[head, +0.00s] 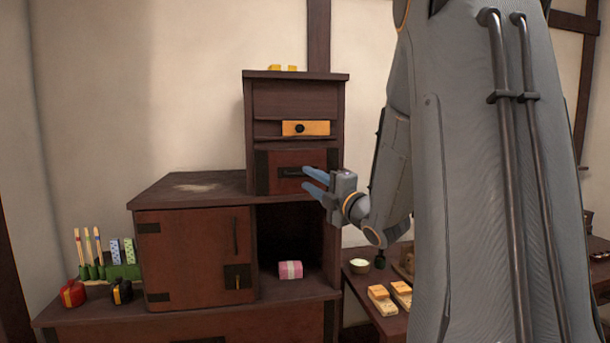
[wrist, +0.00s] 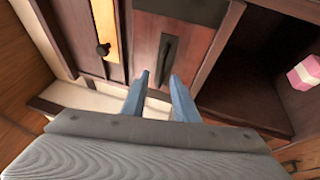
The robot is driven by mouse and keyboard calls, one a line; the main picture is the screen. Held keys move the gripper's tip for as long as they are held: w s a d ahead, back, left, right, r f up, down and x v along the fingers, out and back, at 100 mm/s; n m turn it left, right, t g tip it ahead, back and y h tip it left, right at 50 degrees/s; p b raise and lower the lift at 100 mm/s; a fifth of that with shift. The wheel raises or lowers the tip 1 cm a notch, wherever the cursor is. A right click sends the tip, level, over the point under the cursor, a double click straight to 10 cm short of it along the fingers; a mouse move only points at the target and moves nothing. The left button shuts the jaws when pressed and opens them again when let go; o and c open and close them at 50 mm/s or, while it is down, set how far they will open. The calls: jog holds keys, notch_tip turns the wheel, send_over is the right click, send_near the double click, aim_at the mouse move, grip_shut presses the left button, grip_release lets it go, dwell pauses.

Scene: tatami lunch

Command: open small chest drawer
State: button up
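The dark wooden chest (head: 298,95) stands against the wall, stepped up at its right. Its upper part has a dark red drawer front (head: 275,160) with a black bar handle (head: 292,172); in the wrist view the handle (wrist: 167,50) lies ahead of the fingertips. Above that drawer is a small yellow drawer (head: 318,128) with a round black knob (head: 299,128). Both drawers look shut. My gripper (head: 306,178) is open and empty in front of the dark red drawer, its blue fingers apart.
Below is a cabinet door (head: 195,255) and an open niche holding a pink box (head: 291,269). A low table with food (head: 383,300) is at right.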

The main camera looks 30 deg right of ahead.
aim_at(302, 175)
jog(key=shift+p+x, duration=0.3)
jog(key=shift+x, duration=1.3)
grip_shut()
